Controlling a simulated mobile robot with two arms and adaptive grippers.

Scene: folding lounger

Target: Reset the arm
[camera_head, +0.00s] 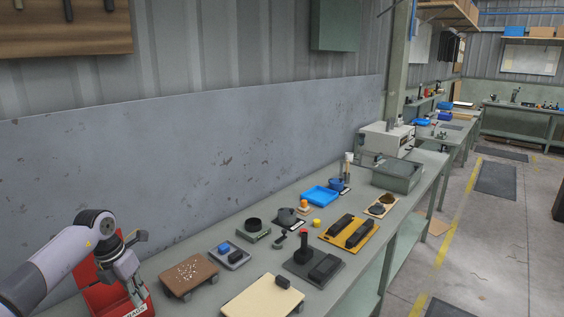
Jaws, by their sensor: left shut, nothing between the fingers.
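My left arm comes in from the lower left. Its gripper (136,290) points down in front of a red bin with a white label (138,310) at the near end of the workbench (232,292). The fingers are shut with nothing seen between them. The gripper covers part of the red bin, and I cannot tell whether it touches it. My right gripper is not in view.
A brown board (190,272), a cream board (262,300), a yellow tray with black parts (349,246) and a blue tray (321,196) lie along the bench. A grey wall (180,170) runs behind it. Clear floor (485,240) lies to the right.

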